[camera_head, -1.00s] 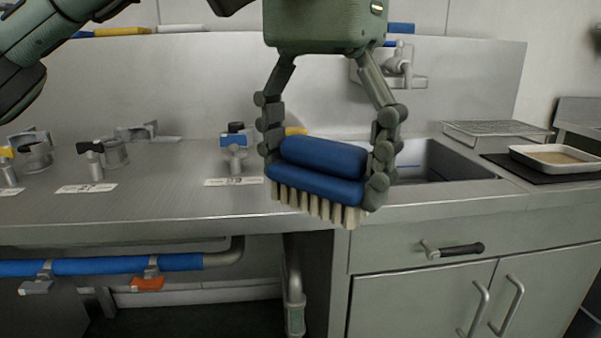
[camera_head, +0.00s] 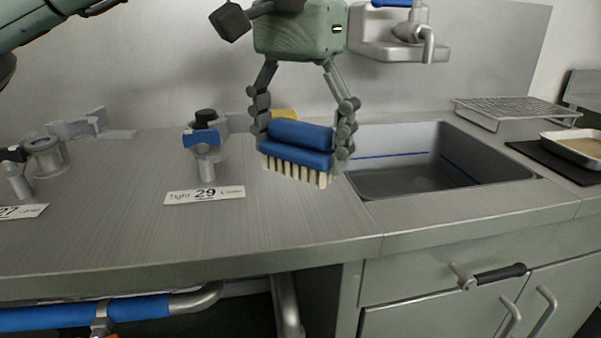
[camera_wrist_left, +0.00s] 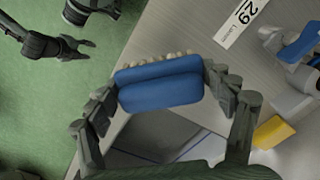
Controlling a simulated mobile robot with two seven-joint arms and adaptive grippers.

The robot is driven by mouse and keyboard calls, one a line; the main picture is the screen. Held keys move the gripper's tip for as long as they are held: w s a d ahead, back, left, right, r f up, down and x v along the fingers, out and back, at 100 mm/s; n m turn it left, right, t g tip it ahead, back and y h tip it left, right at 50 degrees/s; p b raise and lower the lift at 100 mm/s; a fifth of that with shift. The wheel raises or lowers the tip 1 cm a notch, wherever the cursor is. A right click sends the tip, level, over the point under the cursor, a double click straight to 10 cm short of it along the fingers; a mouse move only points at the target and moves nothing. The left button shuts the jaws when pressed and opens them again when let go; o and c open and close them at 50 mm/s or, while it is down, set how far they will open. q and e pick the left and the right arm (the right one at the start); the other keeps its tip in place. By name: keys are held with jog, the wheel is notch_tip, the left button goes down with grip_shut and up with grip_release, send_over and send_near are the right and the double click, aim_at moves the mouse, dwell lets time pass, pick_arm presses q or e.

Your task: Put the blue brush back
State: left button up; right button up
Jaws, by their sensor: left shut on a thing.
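The blue brush (camera_head: 298,146) has a blue body and pale bristles that point down. My left gripper (camera_head: 303,150) is shut on it, with one finger at each end, and holds it in front of the sink's left side. The brush also shows in the left wrist view (camera_wrist_left: 160,84) between the two fingers (camera_wrist_left: 165,92). Whether the bristles touch the counter cannot be told for sure; they appear above it. Another gripper, seemingly my right one (camera_wrist_left: 70,47), shows at the upper left of the left wrist view, over the green floor; its fingers look apart, with nothing between them.
The steel counter (camera_head: 120,230) is bare at the front. A valve with a blue handle (camera_head: 203,140) stands behind a label reading 29 (camera_head: 205,195). A sink (camera_head: 430,165), a wire rack (camera_head: 518,108) and a white tray (camera_head: 575,147) are to the right. A yellow thing (camera_wrist_left: 271,132) lies behind the brush.

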pick_arm(q)
send_over(301, 198)
notch_tip(301, 198, down, 3)
jog(key=shift+r, duration=0.2)
notch_tip(301, 198, down, 3)
jog(key=shift+f, duration=0.45)
pick_arm(e)
jog(key=shift+w+f, duration=0.1)
pick_arm(q)
jog(key=shift+f, duration=0.15)
jog(key=o, duration=1.2)
jog(key=shift+c, duration=0.2)
pick_arm(e)
jog(key=shift+r, duration=0.25)
